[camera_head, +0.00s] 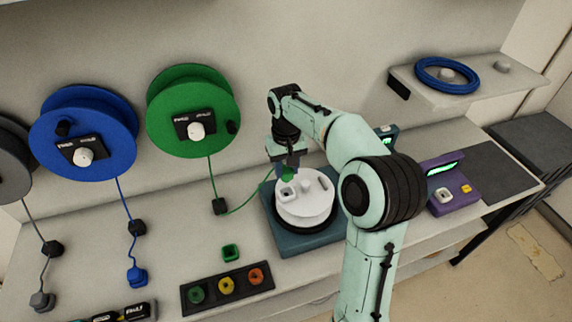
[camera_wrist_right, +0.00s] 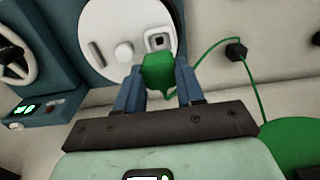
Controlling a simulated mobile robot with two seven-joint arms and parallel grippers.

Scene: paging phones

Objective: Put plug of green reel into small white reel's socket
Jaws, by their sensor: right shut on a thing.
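The green reel (camera_head: 193,112) is on the back wall, and its green cord runs down to a black block (camera_head: 219,206) and on to my right gripper. My right gripper (camera_head: 287,168) is shut on the green plug (camera_head: 288,174), which also shows between the fingers in the right wrist view (camera_wrist_right: 158,72). The small white reel (camera_head: 307,204) sits on a dark teal base. Its square socket (camera_wrist_right: 158,41) shows in the wrist view just beyond the plug. The plug is over the reel near the socket; I cannot tell whether they touch. My left gripper is not in view.
A blue reel (camera_head: 83,132) hangs left of the green one. A dark tray (camera_head: 227,290) with coloured rings and a green square piece (camera_head: 231,252) lie in front. A purple device (camera_head: 447,184) stands right. A shelf (camera_head: 470,85) holds a blue ring.

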